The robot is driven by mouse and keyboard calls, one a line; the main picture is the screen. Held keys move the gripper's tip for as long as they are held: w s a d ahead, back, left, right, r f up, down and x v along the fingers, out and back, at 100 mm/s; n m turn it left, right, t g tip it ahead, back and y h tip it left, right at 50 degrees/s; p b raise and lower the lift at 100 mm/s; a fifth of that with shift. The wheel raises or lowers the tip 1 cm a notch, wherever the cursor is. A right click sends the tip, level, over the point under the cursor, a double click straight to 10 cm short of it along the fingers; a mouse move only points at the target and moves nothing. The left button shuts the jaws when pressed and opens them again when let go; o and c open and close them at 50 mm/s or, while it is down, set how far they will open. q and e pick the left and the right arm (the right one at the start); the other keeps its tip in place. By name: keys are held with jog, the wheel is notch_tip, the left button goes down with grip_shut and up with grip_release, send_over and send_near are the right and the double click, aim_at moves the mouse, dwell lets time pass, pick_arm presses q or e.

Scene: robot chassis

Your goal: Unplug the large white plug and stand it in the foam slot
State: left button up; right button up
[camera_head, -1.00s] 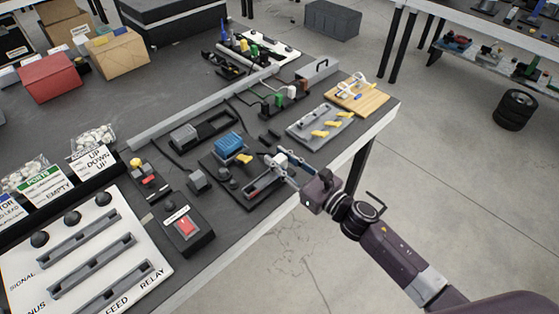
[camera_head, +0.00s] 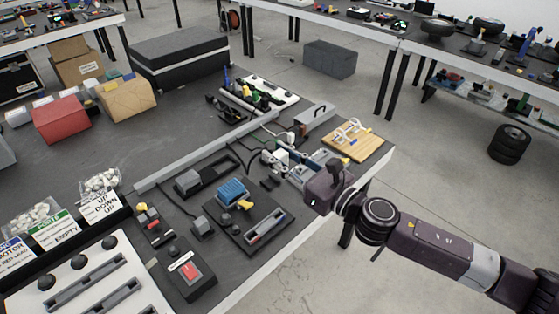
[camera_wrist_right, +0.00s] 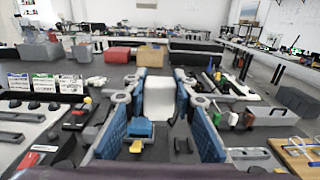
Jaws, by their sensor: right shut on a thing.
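The large white plug (camera_wrist_right: 158,98) is upright between the blue-padded fingers of my right gripper (camera_wrist_right: 165,115), which is shut on it. In the head view, the plug (camera_head: 281,157) and the right gripper (camera_head: 285,160) are over the worktable, near the row of smaller plugs and the grey plate. The plug's lower end is hard to make out, and I cannot tell whether it touches anything. A dark board carries a blue block (camera_head: 232,191) and a long grey slot (camera_head: 265,229). I cannot tell which slot is foam. My left gripper is out of view.
A pale wooden board (camera_head: 368,148) with a white rack lies at the table's right corner. A row of plugs on a strip (camera_wrist_right: 235,119) stands right of the gripper. A switch box (camera_head: 188,273) and a panel with long slots (camera_head: 85,285) are nearer the front left.

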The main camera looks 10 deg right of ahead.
dwell(0.3)
jog(key=w+f+b, duration=1.4)
jog(key=w, duration=0.1)
jog(key=shift+a, duration=0.25)
dwell(0.6)
dwell(0.4)
